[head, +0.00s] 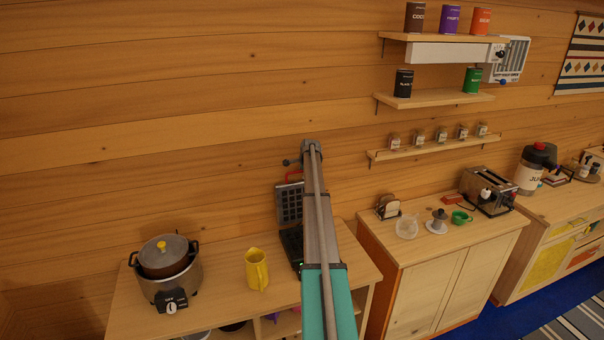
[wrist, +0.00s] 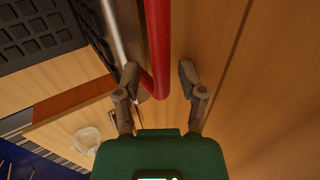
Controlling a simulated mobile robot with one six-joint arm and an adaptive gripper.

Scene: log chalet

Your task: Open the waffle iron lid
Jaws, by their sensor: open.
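The waffle iron stands on the left cabinet, partly hidden behind my arm in the head view. Its dark gridded lid (head: 289,204) stands raised, close to upright, above the dark base (head: 291,243). The red handle (head: 293,175) is at the lid's top edge. In the wrist view the red handle (wrist: 158,45) runs down between the fingers of my gripper (wrist: 159,75), nearer the left finger. The gripper is open; whether a finger touches the handle I cannot tell. The gridded plate (wrist: 38,32) shows at upper left there. My arm hides most of the gripper in the head view.
A cooker with a lidded pot (head: 170,270) and a yellow jug (head: 256,269) stand left of the waffle iron. The log wall (head: 200,120) is close behind. A second cabinet to the right holds a toaster (head: 487,190) and a green cup (head: 460,217).

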